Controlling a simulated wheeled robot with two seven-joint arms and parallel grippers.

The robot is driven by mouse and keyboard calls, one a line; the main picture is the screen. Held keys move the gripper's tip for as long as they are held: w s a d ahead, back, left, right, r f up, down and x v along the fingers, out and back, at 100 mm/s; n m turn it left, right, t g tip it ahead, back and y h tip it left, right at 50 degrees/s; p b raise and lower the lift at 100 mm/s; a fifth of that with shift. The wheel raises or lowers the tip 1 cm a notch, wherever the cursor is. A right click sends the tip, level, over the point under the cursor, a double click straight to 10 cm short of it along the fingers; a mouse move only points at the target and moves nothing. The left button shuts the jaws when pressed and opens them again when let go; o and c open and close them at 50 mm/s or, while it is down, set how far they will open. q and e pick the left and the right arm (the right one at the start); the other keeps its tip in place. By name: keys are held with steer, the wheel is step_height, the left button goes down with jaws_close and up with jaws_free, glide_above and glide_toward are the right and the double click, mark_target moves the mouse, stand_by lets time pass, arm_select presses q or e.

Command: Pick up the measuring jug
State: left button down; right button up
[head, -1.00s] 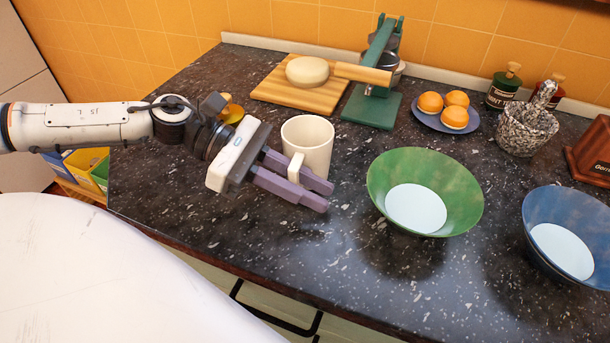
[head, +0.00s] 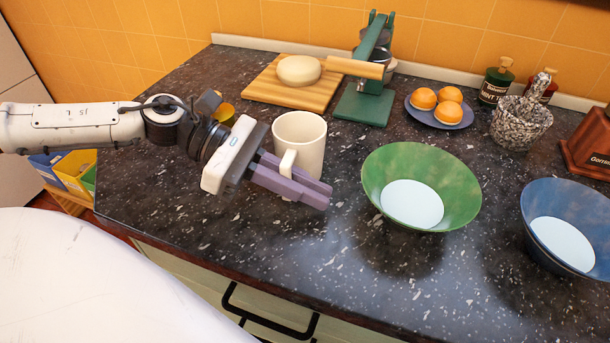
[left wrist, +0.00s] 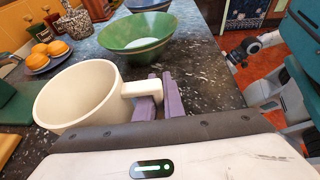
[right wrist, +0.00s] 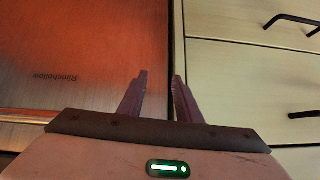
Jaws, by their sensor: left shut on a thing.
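The measuring jug (head: 309,150) is a cream cylinder with a squarish handle, upright at the left part of the dark counter. Its open rim and handle also show in the left wrist view (left wrist: 82,95). My left gripper (head: 323,197) is in front of the jug, its purple fingers shut on the handle, which also shows between the fingers in the left wrist view (left wrist: 163,80). The fingers hide the jug's lower front, so I cannot tell whether it is off the counter. My right gripper (right wrist: 160,74) is open and empty, facing drawer fronts.
A green bowl (head: 446,180) stands just right of the jug, with a blue bowl (head: 580,210) farther right. A wooden board (head: 267,90) with a pale round and a green press (head: 362,106) stand behind. The counter's front strip is clear.

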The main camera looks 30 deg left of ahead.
arm_select(q)
steer(key=shift+r+p, duration=0.5)
steer(key=shift+r, duration=0.15)
step_height(320, 180, up, 27)
steer(key=p, duration=0.6)
steer(key=shift+f, duration=0.15)
